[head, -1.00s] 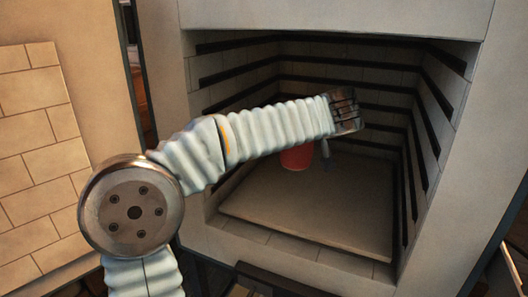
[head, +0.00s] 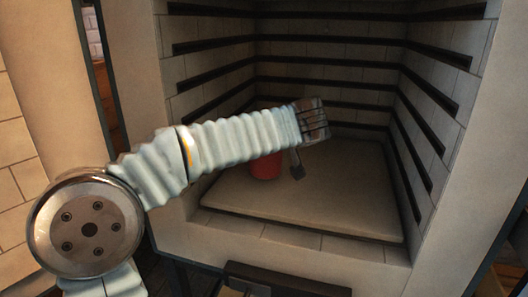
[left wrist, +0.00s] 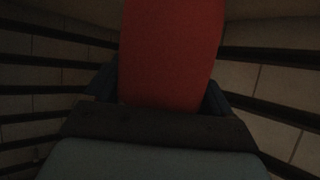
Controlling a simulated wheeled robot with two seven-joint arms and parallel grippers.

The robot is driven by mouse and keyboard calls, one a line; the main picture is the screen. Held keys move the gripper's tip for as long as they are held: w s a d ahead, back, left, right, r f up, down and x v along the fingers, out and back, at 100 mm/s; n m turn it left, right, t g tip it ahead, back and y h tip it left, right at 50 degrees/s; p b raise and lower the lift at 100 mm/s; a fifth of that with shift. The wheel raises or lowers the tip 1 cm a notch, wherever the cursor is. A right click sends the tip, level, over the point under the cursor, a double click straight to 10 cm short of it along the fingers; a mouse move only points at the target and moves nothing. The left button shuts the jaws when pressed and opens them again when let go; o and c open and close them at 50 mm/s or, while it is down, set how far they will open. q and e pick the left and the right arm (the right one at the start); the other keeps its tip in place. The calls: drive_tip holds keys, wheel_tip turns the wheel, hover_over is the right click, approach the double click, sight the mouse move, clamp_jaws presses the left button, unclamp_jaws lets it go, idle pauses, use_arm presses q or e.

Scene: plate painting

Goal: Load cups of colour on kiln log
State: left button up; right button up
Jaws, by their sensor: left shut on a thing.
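A red cup (head: 266,168) is inside the kiln (head: 330,120), low over the kiln shelf (head: 340,202), partly hidden behind my left arm. I cannot tell whether its base touches the shelf. My left gripper (head: 296,172) reaches into the kiln and is shut on the cup; one dark finger shows beside the cup's right side. In the left wrist view the red cup (left wrist: 172,55) fills the middle, between the two dark fingers. My right gripper is not in view. No kiln log shows.
The kiln walls have dark horizontal grooves (head: 330,82) at both sides and the back. The shelf to the right of the cup is bare. A pale brick-lined panel (head: 30,150), likely the kiln door, stands at the left.

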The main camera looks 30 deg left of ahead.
use_arm(q)
drive_tip(key=shift+f, duration=0.15)
drive_tip(key=o, duration=1.1)
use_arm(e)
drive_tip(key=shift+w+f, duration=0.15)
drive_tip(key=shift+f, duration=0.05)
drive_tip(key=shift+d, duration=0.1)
use_arm(q)
drive_tip(key=shift+s+d+r, duration=0.1)
drive_tip(key=shift+d+r, duration=0.1)
drive_tip(key=shift+r, duration=0.05)
drive_tip(key=p+v, duration=0.2)
drive_tip(key=v, duration=0.9)
drive_tip(key=shift+s+d, duration=0.15)
drive_tip(key=shift+d, duration=0.1)
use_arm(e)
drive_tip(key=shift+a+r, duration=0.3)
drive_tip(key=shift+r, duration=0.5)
use_arm(q)
drive_tip(key=shift+r, duration=0.1)
